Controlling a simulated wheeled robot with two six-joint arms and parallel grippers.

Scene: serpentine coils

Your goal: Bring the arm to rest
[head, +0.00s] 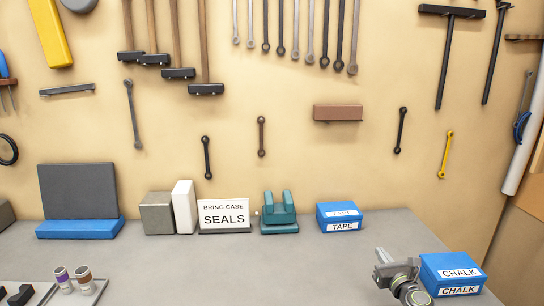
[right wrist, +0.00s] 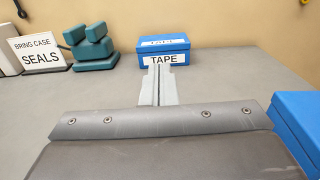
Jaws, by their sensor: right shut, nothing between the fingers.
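My right gripper (head: 381,264) is over the right part of the grey workbench, just left of the blue CHALK box (head: 452,272). Its fingers are together and empty. In the right wrist view the closed fingers (right wrist: 158,84) point toward the blue TAPE box (right wrist: 163,46), which stands farther back on the bench. I cannot tell whether the gripper touches the CHALK box. My left gripper is not in view.
The grey bench (head: 220,270) is clear in the middle. Along its back stand a SEALS sign (head: 224,213), a teal clamp-like block (head: 279,214) and the TAPE box (head: 340,216). A tray (head: 92,297) with small cylinders is front left. Tools hang behind.

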